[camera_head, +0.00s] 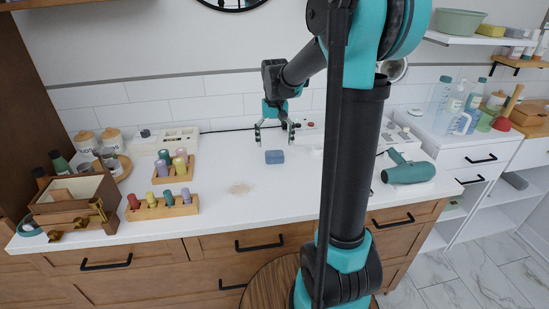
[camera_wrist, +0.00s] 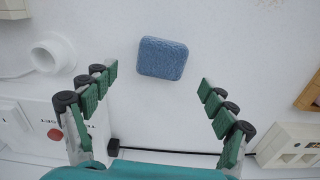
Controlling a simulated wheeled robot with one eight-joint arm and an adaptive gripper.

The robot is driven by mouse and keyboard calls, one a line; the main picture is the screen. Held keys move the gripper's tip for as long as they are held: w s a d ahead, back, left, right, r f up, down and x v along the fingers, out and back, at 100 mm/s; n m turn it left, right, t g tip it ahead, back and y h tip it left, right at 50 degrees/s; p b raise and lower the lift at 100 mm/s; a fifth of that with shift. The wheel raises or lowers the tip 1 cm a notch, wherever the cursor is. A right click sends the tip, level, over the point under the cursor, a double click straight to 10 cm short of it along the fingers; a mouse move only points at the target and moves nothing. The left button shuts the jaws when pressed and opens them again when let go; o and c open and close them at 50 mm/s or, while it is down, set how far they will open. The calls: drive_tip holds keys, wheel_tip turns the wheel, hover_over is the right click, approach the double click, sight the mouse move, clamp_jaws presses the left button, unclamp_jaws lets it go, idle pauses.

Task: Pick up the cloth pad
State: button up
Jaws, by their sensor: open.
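The cloth pad (camera_head: 275,157) is a small blue block-like pad lying flat on the white countertop. In the wrist view the pad (camera_wrist: 163,58) lies ahead of the fingertips, near the top middle, touching neither finger. My gripper (camera_head: 275,134) hangs above the counter, pointing down, just behind the pad in the head view. In the wrist view my gripper (camera_wrist: 158,82) has its two green-padded fingers spread wide with nothing between them. No part of the pad is hidden in the wrist view.
A wooden peg holder (camera_head: 162,206) and another behind it stand to the left. A teal hair dryer (camera_head: 407,172) lies to the right, beyond my arm. A white box with a red button (camera_wrist: 52,132) and a dark cable (camera_wrist: 170,150) lie near the wall. Counter around the pad is clear.

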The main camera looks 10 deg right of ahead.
sight(274, 153)
drive_tip(key=shift+s+a+f, duration=0.1)
drive_tip(key=shift+f, duration=1.25)
drive_tip(key=shift+s+f, duration=0.1)
drive_tip(key=shift+f, duration=1.2)
drive_tip(key=c, duration=1)
wheel_tip(274, 153, up, 20)
